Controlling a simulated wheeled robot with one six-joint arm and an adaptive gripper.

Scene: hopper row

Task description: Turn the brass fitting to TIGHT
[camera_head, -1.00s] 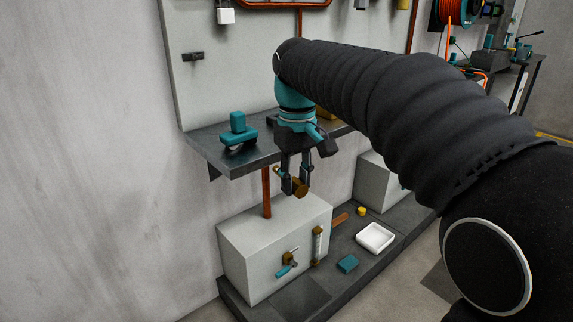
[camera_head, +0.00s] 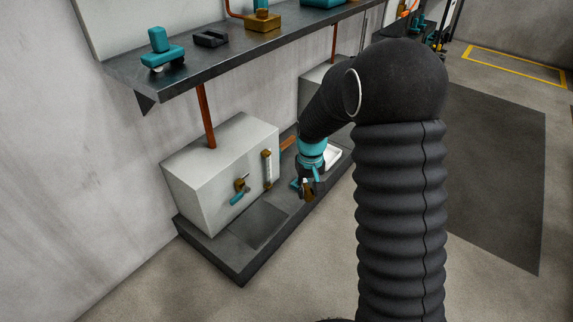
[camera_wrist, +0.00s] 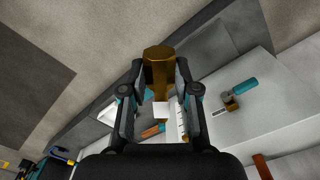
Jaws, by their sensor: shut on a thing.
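My gripper (camera_head: 308,188) is shut on a brass fitting, low in front of the hopper's right side. In the wrist view the brass fitting (camera_wrist: 158,62) stands out between the fingers, with a broad faceted end and a narrower part. A small white patch shows by its lower part; I cannot tell what it is. The pale grey hopper box (camera_head: 207,162) carries a brass mount (camera_head: 241,184) with a teal lever (camera_head: 238,198) and a brass-ended gauge (camera_head: 268,169). The lever also shows in the wrist view (camera_wrist: 245,86). I see no readable TIGHT mark.
A white tray (camera_head: 334,156) lies on the dark plinth (camera_head: 262,228), partly hidden behind my gripper. A shelf (camera_head: 240,50) above holds a teal item (camera_head: 161,50) and a brass block (camera_head: 263,22). An orange pipe (camera_head: 206,115) rises from the hopper. Floor in front is clear.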

